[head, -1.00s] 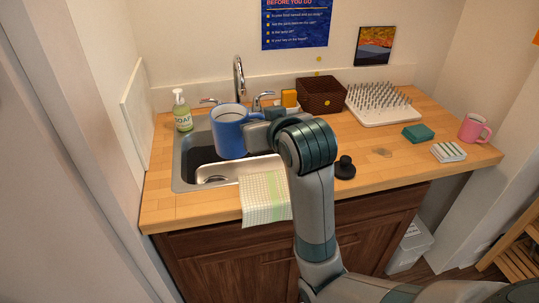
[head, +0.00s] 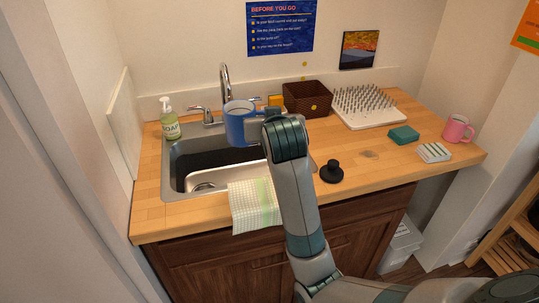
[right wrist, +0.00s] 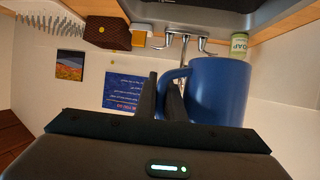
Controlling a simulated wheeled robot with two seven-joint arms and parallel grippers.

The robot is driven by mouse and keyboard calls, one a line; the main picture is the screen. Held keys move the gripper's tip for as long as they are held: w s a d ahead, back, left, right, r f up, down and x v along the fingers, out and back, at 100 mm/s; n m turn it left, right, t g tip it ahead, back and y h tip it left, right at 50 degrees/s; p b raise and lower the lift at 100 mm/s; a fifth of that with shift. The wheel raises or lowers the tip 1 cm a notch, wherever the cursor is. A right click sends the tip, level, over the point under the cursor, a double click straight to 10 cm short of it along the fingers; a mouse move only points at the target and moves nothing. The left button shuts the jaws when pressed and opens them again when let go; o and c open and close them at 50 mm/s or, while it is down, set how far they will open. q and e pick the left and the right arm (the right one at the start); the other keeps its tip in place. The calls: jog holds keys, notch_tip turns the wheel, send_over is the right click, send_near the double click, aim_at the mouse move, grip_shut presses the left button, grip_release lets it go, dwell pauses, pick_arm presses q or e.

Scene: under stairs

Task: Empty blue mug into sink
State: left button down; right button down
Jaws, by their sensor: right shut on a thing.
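The blue mug (head: 240,128) hangs upright, or nearly so, over the back of the sink (head: 180,192). Its open top faces up in the head view, and its contents are hard to make out. My right gripper (head: 270,112) is on the mug's right side, mostly hidden behind my own wrist. In the right wrist view, which looks upside down, the gripper (right wrist: 163,97) is shut on the handle of the mug (right wrist: 222,88). The sink is a steel basin with a drain at the front and a faucet (head: 225,85) behind it. My left gripper is not in view.
A soap bottle (head: 170,120) stands left of the sink. A checked towel (head: 254,205) hangs over the front edge. A black stopper (head: 332,172), brown basket (head: 307,98), drying rack (head: 367,110), teal sponge (head: 404,135) and pink mug (head: 457,130) stand to the right.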

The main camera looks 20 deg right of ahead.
jog(key=w+d+f+m+g+h, duration=0.1)
jog(key=d+f+m+h, duration=0.1)
jog(key=d+f, duration=0.3)
jog(key=w+d+f+m+g+h+p, duration=0.1)
jog(key=w+d+f+m+h, duration=0.1)
jog(key=d+f, duration=0.4)
jog(key=w+d+f+m+g+h+p, duration=0.1)
jog(key=d+f+m+h, duration=0.1)
jog(key=d+f, duration=0.4)
jog(key=shift+w+d+g, duration=0.15)
jog(key=shift+d+g, duration=0.25)
jog(key=shift+d, duration=2.45)
